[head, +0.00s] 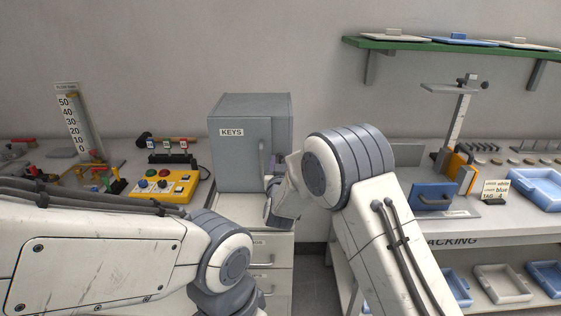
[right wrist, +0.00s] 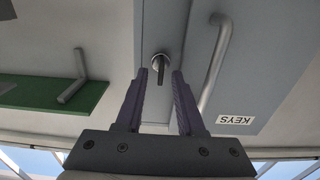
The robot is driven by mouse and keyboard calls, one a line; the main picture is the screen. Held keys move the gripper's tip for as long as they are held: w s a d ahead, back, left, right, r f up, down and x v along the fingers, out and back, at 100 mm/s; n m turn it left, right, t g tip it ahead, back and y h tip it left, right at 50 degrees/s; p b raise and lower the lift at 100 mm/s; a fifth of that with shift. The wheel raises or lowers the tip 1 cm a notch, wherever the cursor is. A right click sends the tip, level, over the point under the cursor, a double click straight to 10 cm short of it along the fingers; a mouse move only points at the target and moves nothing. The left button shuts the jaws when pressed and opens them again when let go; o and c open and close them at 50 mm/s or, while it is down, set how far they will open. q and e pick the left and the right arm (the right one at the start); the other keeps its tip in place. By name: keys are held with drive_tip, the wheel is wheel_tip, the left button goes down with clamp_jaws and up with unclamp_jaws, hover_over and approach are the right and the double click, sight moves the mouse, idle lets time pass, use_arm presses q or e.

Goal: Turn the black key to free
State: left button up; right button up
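A grey cabinet (head: 235,145) marked KEYS stands on the back counter in the head view. In the right wrist view, a dark key-like handle (right wrist: 160,70) sits in a round metal lock plate on the cabinet's door face; I take it to be the black key. My right gripper (right wrist: 160,77) is open, its two purple fingers on either side of the handle, with a visible gap to each. In the head view the right gripper (head: 274,172) is partly hidden by its wrist at the cabinet's right side. My left gripper is out of view.
A vertical bar handle (right wrist: 214,65) is beside the lock. A yellow button box (head: 165,186) and small coloured-tag items (head: 166,142) are on the left bench.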

clamp_jaws()
drive_tip(key=m+b, duration=0.5)
drive_tip(key=b, duration=0.2)
drive_tip(key=f+m+b, duration=0.1)
drive_tip(key=m+b, duration=0.4)
drive_tip(key=b, duration=0.2)
drive_tip(key=d+m+b, duration=0.1)
drive_tip(key=m+b, duration=0.4)
drive_tip(key=b, duration=0.2)
drive_tip(key=shift+f+m, duration=0.15)
drive_tip(key=shift+m, duration=0.25)
drive_tip(key=shift+m+b, duration=1.1)
drive_tip(key=shift+d, duration=0.1)
